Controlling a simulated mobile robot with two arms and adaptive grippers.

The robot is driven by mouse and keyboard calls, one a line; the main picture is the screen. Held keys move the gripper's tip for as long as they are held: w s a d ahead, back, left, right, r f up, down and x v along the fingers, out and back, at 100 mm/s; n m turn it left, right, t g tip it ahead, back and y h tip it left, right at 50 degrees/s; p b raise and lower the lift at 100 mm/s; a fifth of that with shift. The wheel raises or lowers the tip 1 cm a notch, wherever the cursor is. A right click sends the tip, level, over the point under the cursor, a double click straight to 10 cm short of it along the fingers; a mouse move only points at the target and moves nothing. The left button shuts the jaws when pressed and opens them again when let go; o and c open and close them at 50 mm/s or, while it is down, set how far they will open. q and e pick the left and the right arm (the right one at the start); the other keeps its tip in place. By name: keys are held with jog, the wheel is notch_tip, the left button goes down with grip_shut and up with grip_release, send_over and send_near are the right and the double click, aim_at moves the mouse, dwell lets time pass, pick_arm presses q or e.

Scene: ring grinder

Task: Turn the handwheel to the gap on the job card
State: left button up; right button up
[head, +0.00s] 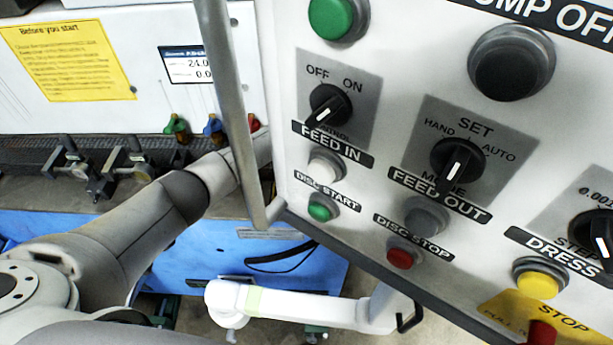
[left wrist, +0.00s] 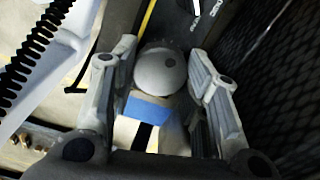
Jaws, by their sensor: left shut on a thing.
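My left arm reaches from the left of the head view in behind the control panel (head: 385,130), which hides its hand there. In the left wrist view my left gripper (left wrist: 161,58) has its two fingers on either side of a pale round knob (left wrist: 160,75) and is shut on it. I cannot see a whole handwheel or its scale in either view. A small screen (head: 187,64) on the machine shows figures, partly cut off by a grey post. No job card can be made out. My right gripper is not in view.
The panel with its knobs and buttons fills the right of the head view, with a grey rail (head: 232,115) along its left edge. A yellow notice (head: 68,60) is on the machine. Coloured valves (head: 212,126) stand below. A dark ribbed surface (left wrist: 285,75) is right of the fingers.

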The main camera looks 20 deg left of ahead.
pick_arm(q)
jog(key=n+p, duration=0.1)
jog(key=n, duration=0.2)
jog(key=shift+r+n, duration=0.1)
jog(key=shift+n, duration=0.3)
jog(key=n, duration=0.3)
jog(key=shift+n+p, duration=0.3)
jog(key=n, duration=1.2)
jog(key=o, duration=0.8)
jog(key=shift+c, duration=0.2)
